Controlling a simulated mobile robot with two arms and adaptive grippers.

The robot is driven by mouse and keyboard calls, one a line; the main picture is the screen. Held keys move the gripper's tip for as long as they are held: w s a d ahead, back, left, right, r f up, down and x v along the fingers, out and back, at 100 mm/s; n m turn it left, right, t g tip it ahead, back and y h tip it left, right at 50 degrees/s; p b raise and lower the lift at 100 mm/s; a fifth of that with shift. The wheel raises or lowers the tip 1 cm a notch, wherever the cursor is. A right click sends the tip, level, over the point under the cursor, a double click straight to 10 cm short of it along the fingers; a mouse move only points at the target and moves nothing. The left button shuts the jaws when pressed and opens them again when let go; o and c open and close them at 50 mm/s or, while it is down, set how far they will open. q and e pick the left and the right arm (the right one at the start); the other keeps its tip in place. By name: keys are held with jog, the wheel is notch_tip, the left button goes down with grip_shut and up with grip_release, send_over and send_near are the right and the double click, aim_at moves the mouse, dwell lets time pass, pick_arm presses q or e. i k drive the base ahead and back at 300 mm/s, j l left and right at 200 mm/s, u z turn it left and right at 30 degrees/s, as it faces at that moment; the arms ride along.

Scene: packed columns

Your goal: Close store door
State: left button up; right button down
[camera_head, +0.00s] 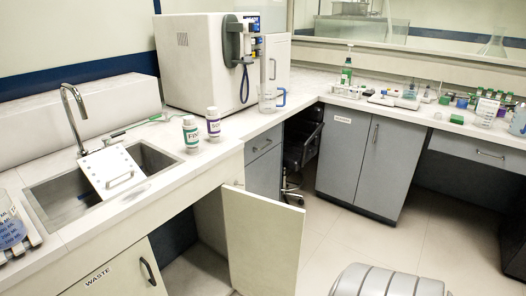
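A pale cabinet door (262,240) under the left counter stands swung open into the room. It shows the dim inside of the cabinet (195,272) to its left. A door labelled WASTE (110,280) beside the opening looks shut. Neither of my grippers is in view.
Two bottles (191,135) and a jug (268,98) stand on the counter near a sink (140,160). Grey cabinet doors (365,155) at the back are shut. A grey ribbed object (385,282) is at the bottom edge. Floor (345,225) right of the open door is clear.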

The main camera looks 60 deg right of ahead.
aim_at(265, 236)
jog(key=l+u, duration=0.1)
jog(key=l, duration=0.55)
jog(key=l+u, duration=0.15)
jog(key=l, duration=0.45)
jog(key=k+l+u, duration=0.1)
jog(key=l, duration=0.55)
jog(key=k+l+u, duration=0.1)
jog(key=l, duration=0.5)
jog(key=k+l+u, duration=0.15)
jog(key=l, duration=0.45)
jog(key=k+l+u, duration=0.1)
jog(key=l, duration=0.5)
jog(key=k+l+u, duration=0.1)
jog(key=k+l, duration=0.15)
jog(key=l, duration=0.35)
jog(key=k+l+u, duration=0.15)
jog(key=l, duration=0.45)
